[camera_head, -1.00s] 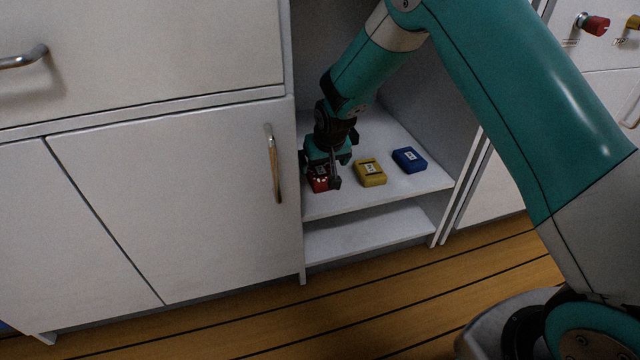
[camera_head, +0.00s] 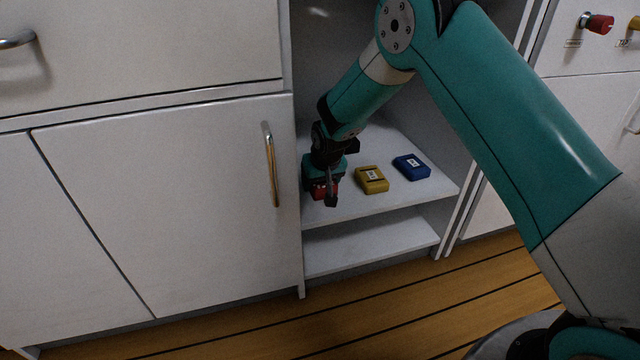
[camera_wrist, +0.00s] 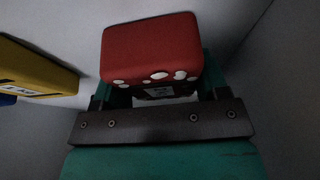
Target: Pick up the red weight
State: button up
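The red weight (camera_head: 318,192) is at the front left of the cabinet shelf (camera_head: 385,205), partly covered by my gripper (camera_head: 323,194). In the wrist view the red weight (camera_wrist: 150,50) fills the space between my two teal fingers, which press close on its left and right sides. Its white-spotted edge and a label face the wrist camera. My gripper looks shut on it. I cannot tell whether the weight touches the shelf or is just above it.
A yellow weight (camera_head: 371,180) lies to the right of the red one, and a blue weight (camera_head: 411,167) farther right. The closed cabinet door (camera_head: 170,200) with its handle (camera_head: 272,165) is just left of my gripper. A lower shelf (camera_head: 370,245) is empty.

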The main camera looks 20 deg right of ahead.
grip_shut()
jog(key=shift+w+r, duration=0.1)
jog(key=shift+r, duration=0.1)
jog(key=shift+r+p, duration=0.4)
jog(key=shift+r, duration=0.2)
notch_tip(320, 180, up, 19)
jog(key=p, duration=0.9)
